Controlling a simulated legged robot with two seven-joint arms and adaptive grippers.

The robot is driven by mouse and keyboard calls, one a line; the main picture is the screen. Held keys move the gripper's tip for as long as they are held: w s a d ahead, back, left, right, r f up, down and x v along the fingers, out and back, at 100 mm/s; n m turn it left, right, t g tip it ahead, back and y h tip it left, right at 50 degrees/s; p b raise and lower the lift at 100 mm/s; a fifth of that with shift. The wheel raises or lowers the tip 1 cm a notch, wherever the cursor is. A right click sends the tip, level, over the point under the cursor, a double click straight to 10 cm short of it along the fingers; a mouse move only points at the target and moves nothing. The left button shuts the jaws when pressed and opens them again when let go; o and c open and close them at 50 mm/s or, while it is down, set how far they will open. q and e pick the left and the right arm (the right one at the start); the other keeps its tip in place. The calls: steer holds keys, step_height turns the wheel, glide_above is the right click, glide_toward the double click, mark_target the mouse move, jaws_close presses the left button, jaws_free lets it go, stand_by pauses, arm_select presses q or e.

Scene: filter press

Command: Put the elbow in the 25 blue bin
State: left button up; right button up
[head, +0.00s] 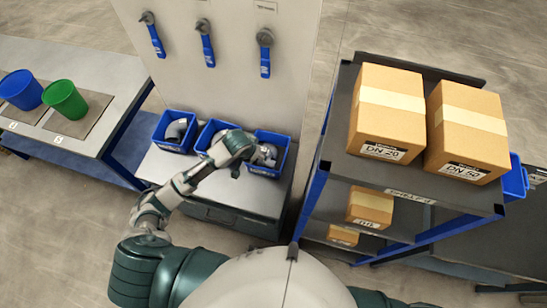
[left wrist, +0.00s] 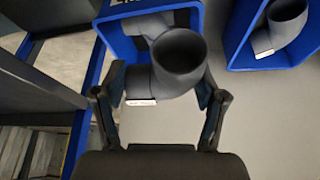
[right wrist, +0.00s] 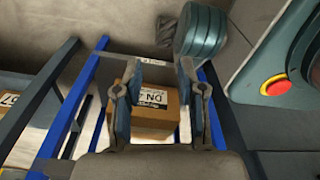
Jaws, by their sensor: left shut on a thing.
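A grey pipe elbow (left wrist: 178,65) with a small white label is between the fingers of my left gripper (left wrist: 160,105), which is shut on it. The elbow overlaps the front edge of a blue bin (left wrist: 112,38) in the left wrist view, and another grey piece shows behind it. In the head view my left gripper (head: 238,150) is at the rightmost of three blue bins (head: 268,171). The bin numbers are not readable. My right gripper (right wrist: 160,105) is open and empty, with a carton beyond its fingers.
The left blue bin (head: 160,144) holds a grey elbow. The middle bin (head: 204,138) is partly hidden by my arm. A shelf rack (head: 335,150) with cartons stands at right. Blue-handled valve levers (head: 207,50) hang on the panel behind the bins.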

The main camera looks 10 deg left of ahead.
arm_select(q)
steer(key=w+d+f+m+h+b, duration=0.1)
steer(key=w+f+m+h+b, duration=0.1)
steer(key=w+m+b, duration=0.3)
steer(key=m+g+b, duration=0.1)
steer(key=m+b, duration=0.2)
steer(key=b, duration=0.1)
glide_above(270, 144)
steer(key=s, duration=0.4)
steer(key=shift+h, duration=0.4)
steer(key=f, duration=0.7)
steer(key=shift+w+d, duration=0.25)
steer(key=shift+d, duration=0.1)
steer(key=shift+f, duration=0.35)
arm_select(e)
steer(key=w+a+r, duration=0.2)
steer(key=w+r, duration=0.4)
steer(key=w, duration=0.5)
steer(key=shift+w+a+t, duration=0.15)
steer(key=shift+a+t, duration=0.05)
steer(key=shift+t, duration=0.2)
arm_select(q)
steer(key=o, duration=1.2)
steer(key=shift+c, duration=0.2)
